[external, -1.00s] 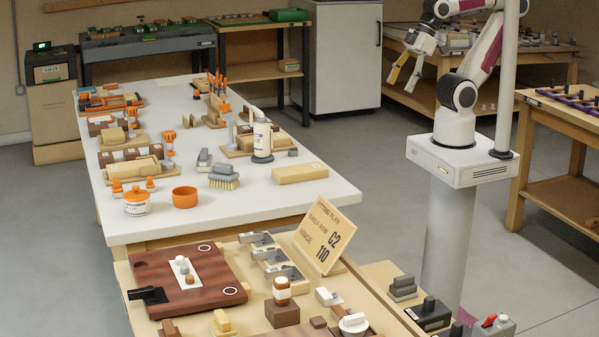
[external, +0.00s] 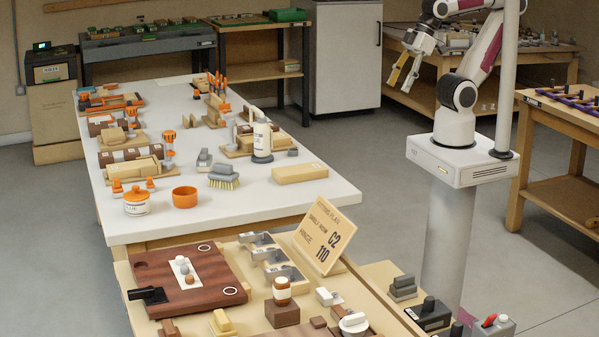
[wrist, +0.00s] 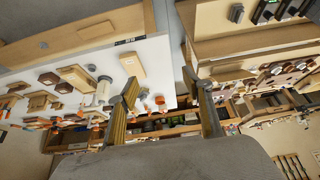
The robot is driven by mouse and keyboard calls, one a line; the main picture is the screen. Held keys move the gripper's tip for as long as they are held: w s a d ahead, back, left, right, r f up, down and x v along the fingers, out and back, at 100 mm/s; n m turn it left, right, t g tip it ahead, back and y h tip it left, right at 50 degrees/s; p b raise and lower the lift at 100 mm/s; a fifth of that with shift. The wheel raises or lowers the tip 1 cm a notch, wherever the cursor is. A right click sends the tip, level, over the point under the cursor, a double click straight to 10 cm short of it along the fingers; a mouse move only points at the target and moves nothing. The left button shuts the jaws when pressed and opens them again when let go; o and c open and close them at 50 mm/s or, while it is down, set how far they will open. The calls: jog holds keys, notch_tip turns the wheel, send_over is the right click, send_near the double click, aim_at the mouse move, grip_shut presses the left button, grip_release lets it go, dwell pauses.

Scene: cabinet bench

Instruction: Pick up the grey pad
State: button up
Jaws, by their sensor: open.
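Several grey pieces could be the grey pad, and I cannot tell which one it is. A stack of grey flat blocks (external: 403,287) lies on the near bench at the right. A small grey block (external: 293,152) lies on the white table near the bottle. Another grey piece (external: 204,159) stands beside the grey-topped brush (external: 223,177). My gripper (external: 404,72) is open and empty, raised at the upper right, well away from all of them. In the wrist view its two fingers (wrist: 160,82) are spread apart with nothing between them.
The white table (external: 330,195) holds a white bottle (external: 262,138), a tan block (external: 300,173) and an orange bowl (external: 185,197). The near bench carries a sign (external: 324,236) and a brown board (external: 190,275). Open floor (external: 380,175) lies between the white table and my base.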

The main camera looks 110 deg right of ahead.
jog(key=w+a+f+n+t+y, duration=0.15)
jog(key=w+a+y, duration=0.25)
jog(key=w+a, duration=1.45)
jog(key=w+a+f+t, duration=0.1)
jog(key=w+a+f, duration=0.4)
jog(key=a, duration=0.5)
jog(key=w+a+f+t, duration=0.1)
jog(key=w+a+f, duration=0.4)
jog(key=a, duration=0.4)
jog(key=s+a+f+n+t, duration=0.1)
jog(key=s+a+f, duration=0.25)
jog(key=f, duration=0.45)
jog(key=s+a+f+t, duration=0.1)
jog(key=s+a+f, duration=0.1)
jog(key=a+f, duration=0.4)
jog(key=s+a+f+n+t, duration=0.1)
jog(key=s+a+f, duration=0.25)
jog(key=f, duration=0.55)
jog(key=s+f+t, duration=0.2)
jog(key=s+f, duration=0.5)
jog(key=f, duration=0.2)
jog(key=d+m+t+h, duration=0.3)
jog(key=d+h, duration=0.1)
jog(key=d, duration=0.6)
jog(key=shift+s+f+m+t, duration=0.3)
jog(key=shift+s+m+t, duration=0.05)
